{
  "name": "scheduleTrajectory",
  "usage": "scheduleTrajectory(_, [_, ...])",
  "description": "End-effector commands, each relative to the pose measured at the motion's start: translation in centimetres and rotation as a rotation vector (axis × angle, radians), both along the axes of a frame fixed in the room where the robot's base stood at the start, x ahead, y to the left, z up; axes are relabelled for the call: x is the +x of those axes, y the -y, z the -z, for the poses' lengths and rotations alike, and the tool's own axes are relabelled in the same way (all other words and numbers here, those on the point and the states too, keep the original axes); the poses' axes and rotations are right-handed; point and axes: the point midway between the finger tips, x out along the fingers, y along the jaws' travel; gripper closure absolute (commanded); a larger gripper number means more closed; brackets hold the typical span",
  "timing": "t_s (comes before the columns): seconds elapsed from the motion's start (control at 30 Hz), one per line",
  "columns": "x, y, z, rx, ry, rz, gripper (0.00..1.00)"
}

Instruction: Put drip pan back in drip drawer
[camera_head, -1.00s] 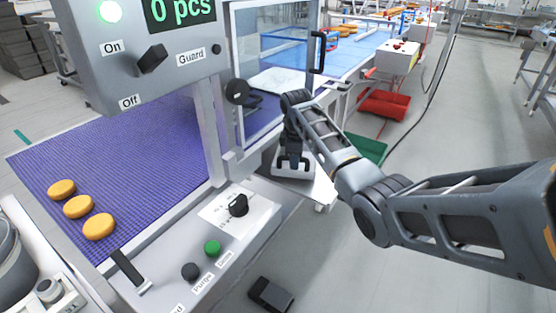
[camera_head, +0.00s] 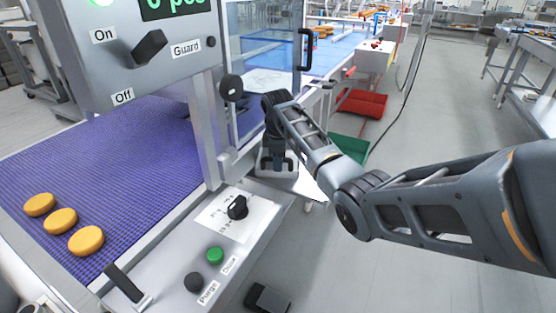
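My gripper (camera_head: 277,163) points down beside the machine's post, at the right end of the control ledge. Below and around it is a pale grey, shallow box-like part (camera_head: 264,168), which may be the drip pan or the drip drawer; I cannot tell which. The gripper's dark tip overlaps this part, and its finger gap and any contact are too small to make out. No other drip pan or drawer can be made out.
The control ledge has a black knob (camera_head: 237,207), a green button (camera_head: 215,255) and a black button (camera_head: 194,282). Yellow rounds (camera_head: 60,221) lie on the purple belt (camera_head: 120,165). Red (camera_head: 362,102) and green (camera_head: 350,148) bins stand behind my arm.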

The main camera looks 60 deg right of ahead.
Motion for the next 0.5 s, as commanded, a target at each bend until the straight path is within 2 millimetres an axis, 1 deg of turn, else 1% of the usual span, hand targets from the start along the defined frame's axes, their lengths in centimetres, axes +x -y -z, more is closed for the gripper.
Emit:
scheduleTrajectory(0.03, [0.0, 0.0, 0.0, 0.0, 0.0, 0.0, 0.55])
scheduleTrajectory(0.07, [0.0, 0.0, 0.0, 0.0, 0.0, 0.0, 0.52])
scheduleTrajectory(0.1, [0.0, 0.0, 0.0, 0.0, 0.0, 0.0, 0.51])
scheduleTrajectory(0.33, [0.0, 0.0, -0.2, -0.001, 0.0, 0.0, 0.51])
scheduleTrajectory(0.43, [0.0, -0.1, -0.8, -0.001, 0.002, 0.0, 0.51])
scheduleTrajectory(0.5, [0.0, -0.2, -1.8, -0.002, 0.003, 0.0, 0.51])
